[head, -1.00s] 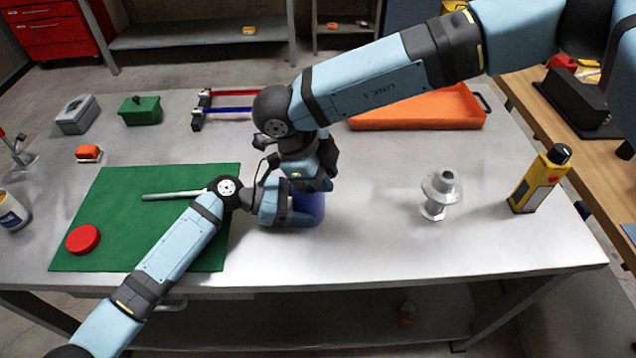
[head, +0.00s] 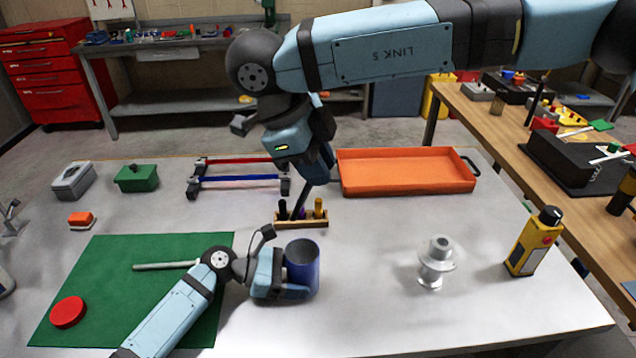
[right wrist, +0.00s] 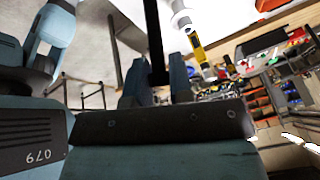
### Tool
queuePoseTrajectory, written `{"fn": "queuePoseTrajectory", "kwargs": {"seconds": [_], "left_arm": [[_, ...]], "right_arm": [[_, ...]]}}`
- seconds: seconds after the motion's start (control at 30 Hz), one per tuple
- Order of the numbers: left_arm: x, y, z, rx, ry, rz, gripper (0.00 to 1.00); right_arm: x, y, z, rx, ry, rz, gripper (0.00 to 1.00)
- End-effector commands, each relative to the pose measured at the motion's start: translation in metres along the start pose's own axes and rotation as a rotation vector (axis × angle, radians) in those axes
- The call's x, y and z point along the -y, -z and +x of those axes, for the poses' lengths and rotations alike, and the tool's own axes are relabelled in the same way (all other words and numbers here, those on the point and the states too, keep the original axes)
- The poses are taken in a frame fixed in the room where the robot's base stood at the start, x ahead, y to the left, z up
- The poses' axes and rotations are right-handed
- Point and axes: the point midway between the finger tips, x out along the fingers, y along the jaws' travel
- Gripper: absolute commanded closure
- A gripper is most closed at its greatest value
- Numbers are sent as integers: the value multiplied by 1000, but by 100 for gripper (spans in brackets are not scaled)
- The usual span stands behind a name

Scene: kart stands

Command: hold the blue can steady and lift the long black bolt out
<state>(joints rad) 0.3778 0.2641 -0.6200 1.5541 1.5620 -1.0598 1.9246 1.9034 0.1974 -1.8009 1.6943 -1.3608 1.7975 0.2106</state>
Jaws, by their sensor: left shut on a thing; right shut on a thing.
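The blue can (head: 306,275) stands upright on the table, its open top showing. My left gripper (head: 282,290) is shut on the can's side, low down. My right gripper (head: 318,177) is above and behind the can in the head view, shut on the long black bolt (head: 300,203). The bolt hangs down, slightly tilted, its lower end apart from the can's rim in the picture. In the right wrist view the bolt (right wrist: 154,40) is a dark bar between the two fingers.
A small wooden rack (head: 318,222) with short pegs stands behind the can. An orange tray (head: 400,188) and a red-and-blue rail frame (head: 235,178) lie farther back. A green mat (head: 110,270) lies left.

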Motion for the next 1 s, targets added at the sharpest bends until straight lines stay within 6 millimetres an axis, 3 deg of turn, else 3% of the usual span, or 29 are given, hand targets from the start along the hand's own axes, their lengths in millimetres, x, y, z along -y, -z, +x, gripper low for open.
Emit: {"fn": "queuePoseTrajectory", "kwargs": {"seconds": [0.27, 0.3, 0.4, 0.77, 1.0], "left_arm": [[0, 0, 0, 0, 0, 0, 52], [0, 0, 0, 0, 0, 0, 25], [0, 0, 0, 0, 0, 0, 2], [0, 0, -5, -1, 0, 0, 2], [0, 1, -48, -3, -2, 0, 2]], "right_arm": [[1, 1, -2, 0, 0, 1, 100], [1, 1, -2, 0, 0, 1, 100], [1, 1, -2, 0, 0, 1, 100], [1, 1, -2, 0, 0, 1, 100], [1, 1, -2, 0, 0, 1, 100]]}}
